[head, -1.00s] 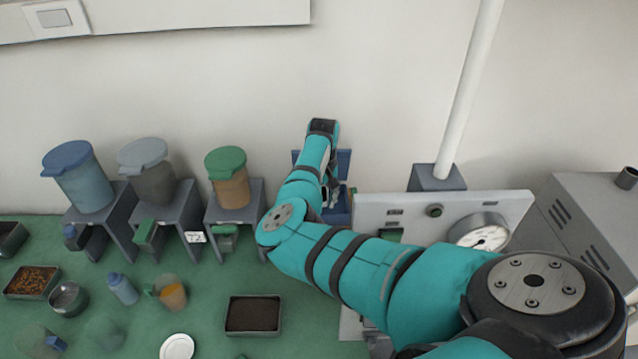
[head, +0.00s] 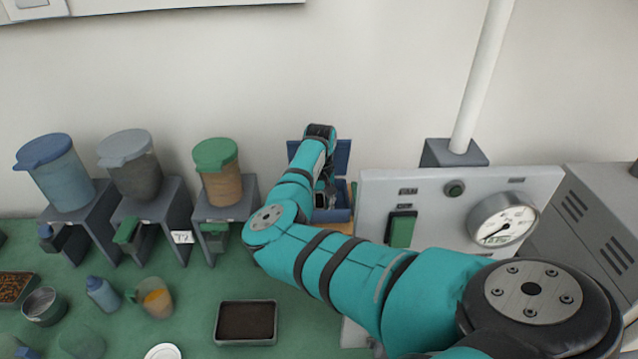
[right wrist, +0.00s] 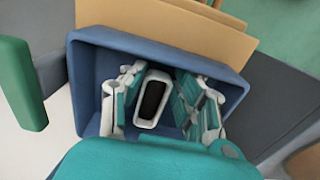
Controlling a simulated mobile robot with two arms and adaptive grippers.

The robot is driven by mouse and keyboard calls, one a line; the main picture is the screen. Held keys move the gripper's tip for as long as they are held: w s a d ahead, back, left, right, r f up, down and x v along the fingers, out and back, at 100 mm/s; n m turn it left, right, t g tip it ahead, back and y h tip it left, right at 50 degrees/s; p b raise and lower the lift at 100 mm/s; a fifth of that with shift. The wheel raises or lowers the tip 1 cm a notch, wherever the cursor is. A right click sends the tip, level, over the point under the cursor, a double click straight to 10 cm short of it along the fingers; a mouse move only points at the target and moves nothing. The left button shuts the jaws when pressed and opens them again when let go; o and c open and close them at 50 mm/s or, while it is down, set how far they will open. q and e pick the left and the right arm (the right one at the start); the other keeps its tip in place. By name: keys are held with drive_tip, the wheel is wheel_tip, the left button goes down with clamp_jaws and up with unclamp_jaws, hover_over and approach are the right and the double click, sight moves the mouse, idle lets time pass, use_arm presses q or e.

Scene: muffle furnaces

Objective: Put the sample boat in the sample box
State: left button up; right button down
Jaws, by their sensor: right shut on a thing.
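The sample boat (right wrist: 152,98) is a small white, rounded tray with dark contents, in the right wrist view. It is between the fingers of my right gripper (right wrist: 160,102), which is shut on it. Boat and fingertips are within the walls of the blue sample box (right wrist: 233,90); I cannot tell whether the boat touches the floor. In the head view the open blue box (head: 338,215) stands by the back wall, its lid raised. My right gripper (head: 327,192) points down into it, partly hidden by my arm; the boat is hidden there. My left gripper is out of view.
A tan board (right wrist: 190,25) lies by the box. Left of it stand grey stands with lidded containers (head: 218,175). Right of it is a panel with a green switch (head: 401,230) and a gauge (head: 502,220). A dark-filled tray (head: 246,321) sits on the green mat.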

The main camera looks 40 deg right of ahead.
sight(320, 208)
drive_tip(key=shift+s+f, duration=0.1)
drive_tip(key=shift+s, duration=0.05)
drive_tip(key=c, duration=1)
unclamp_jaws()
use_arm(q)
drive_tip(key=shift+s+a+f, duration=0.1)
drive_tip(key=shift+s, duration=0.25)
use_arm(e)
drive_tip(key=shift+o, duration=0.2)
use_arm(q)
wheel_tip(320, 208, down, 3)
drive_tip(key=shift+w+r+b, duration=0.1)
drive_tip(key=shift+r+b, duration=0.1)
drive_tip(key=shift+b, duration=0.95)
use_arm(e)
wheel_tip(320, 208, up, 12)
drive_tip(key=shift+r, duration=0.2)
